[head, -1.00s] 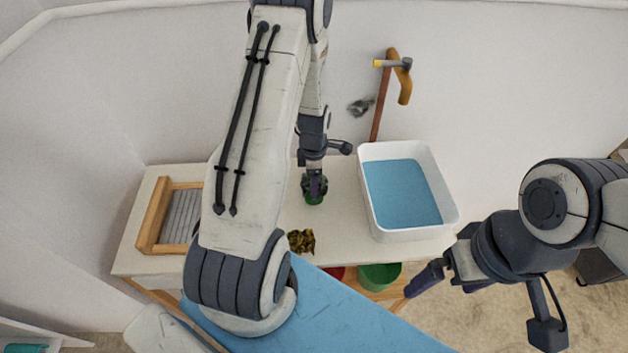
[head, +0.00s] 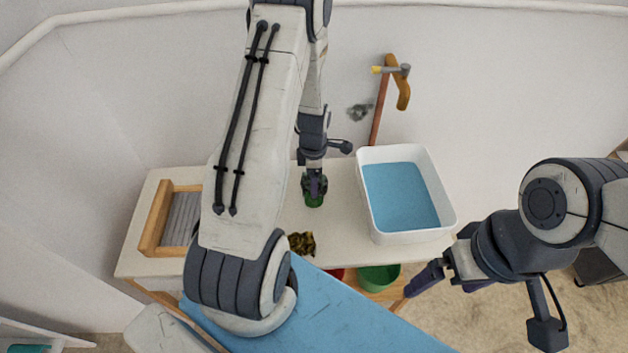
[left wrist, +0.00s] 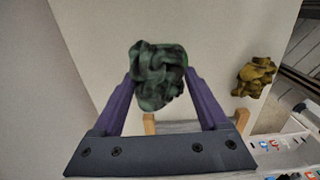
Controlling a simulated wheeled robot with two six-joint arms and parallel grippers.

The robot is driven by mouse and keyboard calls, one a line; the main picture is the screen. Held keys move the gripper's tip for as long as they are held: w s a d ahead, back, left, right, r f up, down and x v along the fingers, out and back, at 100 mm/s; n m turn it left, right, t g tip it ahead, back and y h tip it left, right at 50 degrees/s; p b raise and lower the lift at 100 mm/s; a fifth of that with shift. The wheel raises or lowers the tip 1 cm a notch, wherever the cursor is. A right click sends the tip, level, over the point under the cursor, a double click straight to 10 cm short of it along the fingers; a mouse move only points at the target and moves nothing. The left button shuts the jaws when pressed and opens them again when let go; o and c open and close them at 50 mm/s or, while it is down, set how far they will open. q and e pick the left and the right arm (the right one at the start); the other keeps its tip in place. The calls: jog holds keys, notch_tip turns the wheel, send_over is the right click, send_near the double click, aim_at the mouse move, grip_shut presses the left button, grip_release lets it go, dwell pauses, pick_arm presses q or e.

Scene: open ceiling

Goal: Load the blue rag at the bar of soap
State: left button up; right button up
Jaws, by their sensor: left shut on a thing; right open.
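My left gripper (head: 314,184) is over the white table, shut on a crumpled dark green rag (left wrist: 157,76). I cannot tell whether this is the soap. A crumpled olive-yellow rag (head: 301,244) lies on the table near its front edge; it also shows in the left wrist view (left wrist: 255,76). I make out no clearly blue rag. My right gripper (head: 440,284) is open and empty, off the table's front right.
A white tub with blue inside (head: 447,226) stands on the table's right. A wood-framed washboard (head: 153,222) is at the left. A green bucket (head: 378,278) and a red thing (head: 337,273) are below the table. A cane and a hammer (head: 392,71) are at the wall.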

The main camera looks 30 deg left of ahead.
pick_arm(q)
jog(key=shift+r+p, duration=1.9)
jog(key=shift+r, duration=0.7)
jog(key=shift+d+m, duration=0.55)
jog(key=shift+m, duration=0.45)
jog(key=s+d+r+m, duration=0.2)
jog(key=d+m, duration=0.9)
jog(key=m, duration=1.2)
jog(key=shift+r+b, duration=0.15)
jog(key=shift+b, duration=0.2)
